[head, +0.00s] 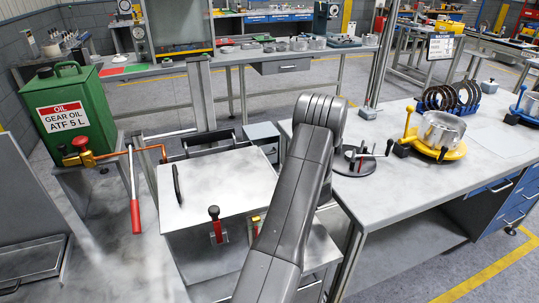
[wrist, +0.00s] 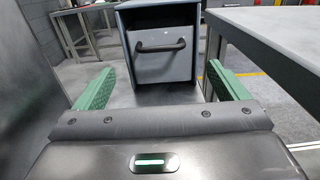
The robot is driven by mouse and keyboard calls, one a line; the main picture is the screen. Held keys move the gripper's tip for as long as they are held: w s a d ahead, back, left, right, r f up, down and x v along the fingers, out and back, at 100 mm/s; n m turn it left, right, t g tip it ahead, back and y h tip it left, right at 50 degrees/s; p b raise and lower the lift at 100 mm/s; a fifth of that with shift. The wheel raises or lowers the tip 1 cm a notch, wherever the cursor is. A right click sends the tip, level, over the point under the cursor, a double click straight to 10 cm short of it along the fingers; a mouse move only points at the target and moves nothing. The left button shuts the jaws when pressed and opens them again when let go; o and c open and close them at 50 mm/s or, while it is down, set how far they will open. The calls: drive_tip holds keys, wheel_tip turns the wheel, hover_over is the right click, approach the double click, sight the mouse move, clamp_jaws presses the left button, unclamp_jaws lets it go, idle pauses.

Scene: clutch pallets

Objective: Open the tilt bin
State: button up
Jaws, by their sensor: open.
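The tilt bin (wrist: 165,68) is a grey box with a lighter front panel and a dark bar handle (wrist: 161,46) across its upper part. It stands ahead in the wrist view. Its front looks shut, with a dark gap along the panel's top edge. My gripper (wrist: 156,74) has its green fingers spread wide, one on each side of the bin in the picture. Nothing is between them, and they look short of the handle. In the head view my arm hides the gripper. A small grey box behind the arm there may be the bin; I cannot tell.
A grey worktop (wrist: 285,38) rises close on the right of the wrist view. In the head view, a lidded grey box (head: 205,190) with latches stands left of my arm, near a green oil can (head: 72,115). A bench (head: 450,155) with clutch parts is on the right.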

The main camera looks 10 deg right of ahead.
sight(269, 154)
drive_tip(key=w, duration=0.3)
drive_tip(key=w+a+p, duration=0.1)
drive_tip(key=w, duration=0.3)
drive_tip(key=shift+w+a, duration=0.2)
drive_tip(key=shift+w, duration=0.05)
drive_tip(key=shift+c, duration=0.4)
drive_tip(key=c, duration=1.3)
drive_tip(key=shift+o, duration=0.2)
drive_tip(key=shift+s+f, duration=0.1)
